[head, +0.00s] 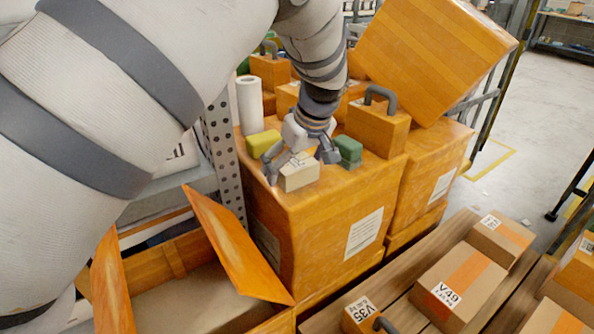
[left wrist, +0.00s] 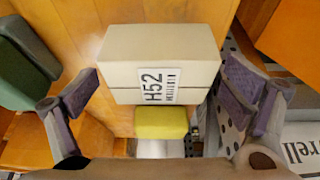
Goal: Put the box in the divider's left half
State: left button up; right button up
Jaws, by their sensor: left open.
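A small cream box (head: 299,177) sits on top of a large orange carton (head: 310,222) in the head view. In the left wrist view the same box (left wrist: 160,62) shows a white label reading H52. My left gripper (head: 298,160) is open above the box. In the left wrist view its fingers (left wrist: 165,96) stand on either side of the box's near part, with nothing clearly gripped. An open orange container (head: 172,258) with raised flaps is at the lower left of the head view; I cannot tell whether it is the divider. My right gripper is not in view.
A yellow block (head: 263,144) and a green block (head: 348,149) stand close to the cream box. A paper roll (head: 249,104) and an orange case with a grey handle (head: 377,128) are behind. A perforated rack post (head: 226,160) rises left of the carton.

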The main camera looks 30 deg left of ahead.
pick_arm(q)
jog(key=c, duration=1.4)
